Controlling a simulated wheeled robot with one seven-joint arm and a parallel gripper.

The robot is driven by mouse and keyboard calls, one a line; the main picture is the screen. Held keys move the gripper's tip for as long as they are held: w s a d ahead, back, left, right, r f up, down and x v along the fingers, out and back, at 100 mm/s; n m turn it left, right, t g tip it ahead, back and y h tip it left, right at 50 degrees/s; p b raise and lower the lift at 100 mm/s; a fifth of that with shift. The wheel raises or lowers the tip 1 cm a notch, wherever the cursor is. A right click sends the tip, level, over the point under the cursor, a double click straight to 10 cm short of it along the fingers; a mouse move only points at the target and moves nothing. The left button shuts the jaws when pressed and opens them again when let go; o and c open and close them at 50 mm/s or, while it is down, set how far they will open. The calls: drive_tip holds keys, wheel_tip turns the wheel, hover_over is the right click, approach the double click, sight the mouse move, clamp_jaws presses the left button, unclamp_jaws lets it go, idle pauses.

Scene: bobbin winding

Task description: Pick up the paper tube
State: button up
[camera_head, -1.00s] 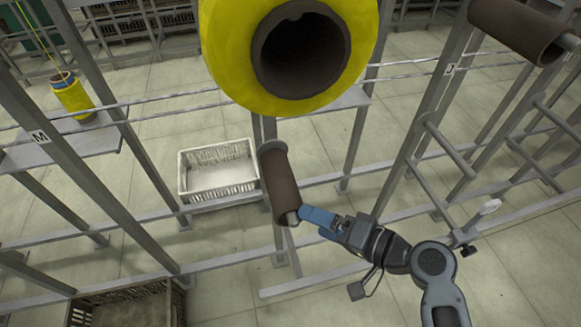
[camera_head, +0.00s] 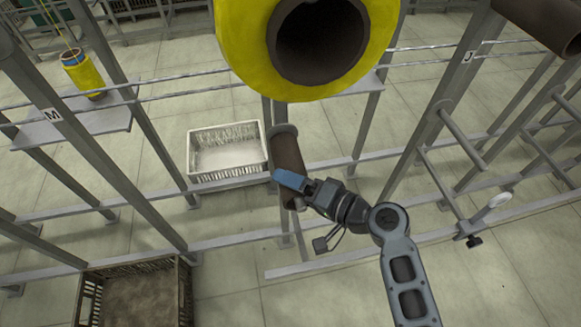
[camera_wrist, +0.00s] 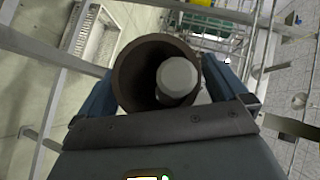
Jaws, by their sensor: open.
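The brown paper tube (camera_head: 288,152) sits on a peg of the metal rack, below the large yellow bobbin. In the wrist view I look into the open end of the tube (camera_wrist: 130,78), and the pale round end of the peg (camera_wrist: 178,77) shows inside it. My gripper (camera_head: 290,182) is at the near end of the tube, and its blue finger overlaps it in the head view. In the wrist view my gripper (camera_wrist: 160,78) is open, with one blue finger on each side of the tube. I cannot tell whether the fingers touch it.
A large yellow bobbin (camera_head: 245,50) is mounted above the tube. A pale crate (camera_head: 230,175) is on the floor to the left, and a brown crate (camera_head: 92,290) is at the lower left. Rack posts and an empty peg (camera_head: 462,138) stand to the right.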

drive_tip(key=shift+c, duration=0.4)
drive_tip(key=c, duration=0.9)
drive_tip(key=shift+c, duration=0.4)
drive_tip(key=shift+r, duration=0.1)
